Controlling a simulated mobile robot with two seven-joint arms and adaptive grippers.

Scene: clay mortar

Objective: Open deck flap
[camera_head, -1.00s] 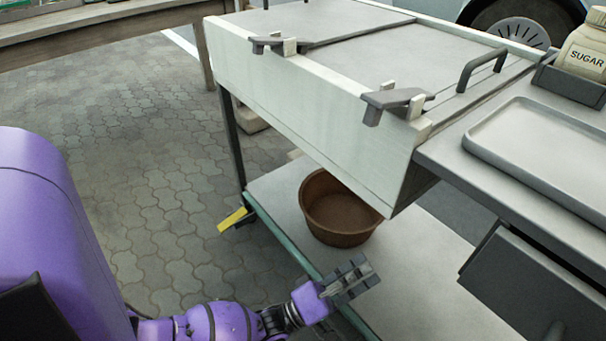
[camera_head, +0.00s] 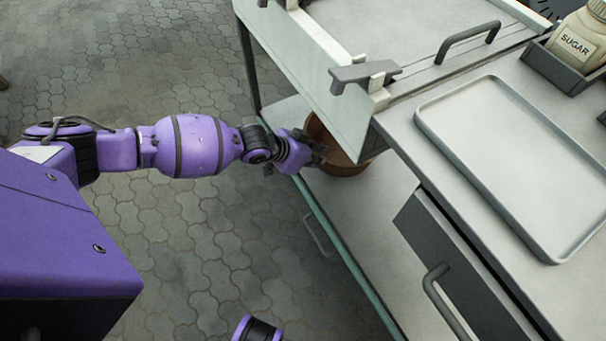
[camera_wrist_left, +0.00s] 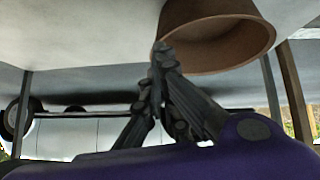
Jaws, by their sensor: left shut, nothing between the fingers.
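The deck flap (camera_head: 405,28) is a pale flat panel on top of the cart, lying flat. A dark bar handle (camera_head: 468,42) stands near its right end. My left gripper (camera_head: 318,152) is shut and empty, low beside the cart's front, below the deck and in front of the brown pot (camera_head: 350,168). In the left wrist view the gripper (camera_wrist_left: 161,62) shows closed fingers near the pot (camera_wrist_left: 225,40). My right gripper is out of view.
A grey tray (camera_head: 520,165) lies on the counter right of the flap. A sugar jar (camera_head: 578,42) stands in a dark holder behind it. A dark drawer front with a handle (camera_head: 450,305) juts out below. Open paving lies left of the cart.

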